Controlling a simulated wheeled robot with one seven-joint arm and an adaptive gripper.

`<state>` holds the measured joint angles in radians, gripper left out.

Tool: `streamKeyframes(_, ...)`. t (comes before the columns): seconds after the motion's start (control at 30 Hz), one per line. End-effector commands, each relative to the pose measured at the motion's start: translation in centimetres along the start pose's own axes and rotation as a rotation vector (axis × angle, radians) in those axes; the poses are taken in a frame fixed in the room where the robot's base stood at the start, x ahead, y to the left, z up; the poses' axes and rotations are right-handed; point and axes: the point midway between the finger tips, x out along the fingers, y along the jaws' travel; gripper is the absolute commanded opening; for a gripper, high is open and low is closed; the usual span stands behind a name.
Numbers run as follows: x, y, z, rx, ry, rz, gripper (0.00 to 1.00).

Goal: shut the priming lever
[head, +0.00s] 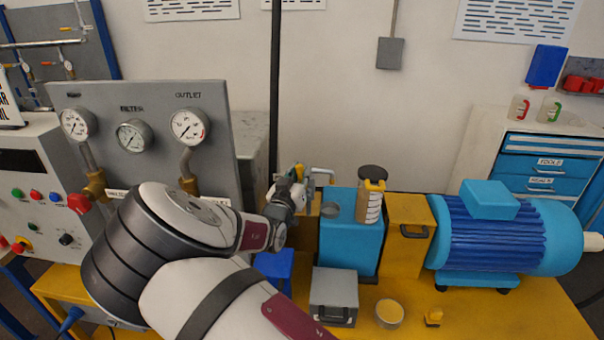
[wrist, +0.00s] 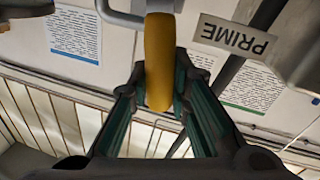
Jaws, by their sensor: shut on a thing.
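The priming lever has a yellow handle (wrist: 158,58) on a grey metal bar, and it runs down between my fingers in the wrist view. My gripper (wrist: 159,88) is shut on this handle, with one green-lined finger on each side. A tag reading PRIME (wrist: 234,37) shows upside down beside it. In the head view my gripper (head: 300,187) is small and far off, at the left of the blue block (head: 340,240). My arm hides part of the area below, and the lever's pivot is not clear.
A jar with a dark lid (head: 371,195) stands on the blue block. A blue motor (head: 500,235) is at the right. A grey box (head: 334,295) and a yellow-filled dish (head: 389,313) sit in front. A gauge panel (head: 150,150) stands at the left.

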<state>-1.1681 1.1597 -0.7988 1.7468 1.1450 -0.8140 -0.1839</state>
Motion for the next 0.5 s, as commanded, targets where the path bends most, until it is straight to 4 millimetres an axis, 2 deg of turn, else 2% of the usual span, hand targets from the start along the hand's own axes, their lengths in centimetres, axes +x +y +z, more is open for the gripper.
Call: streamKeyframes(0.5, -0.7, -3.8, 1.4, -0.477, 0.095, -0.001, 0.00)
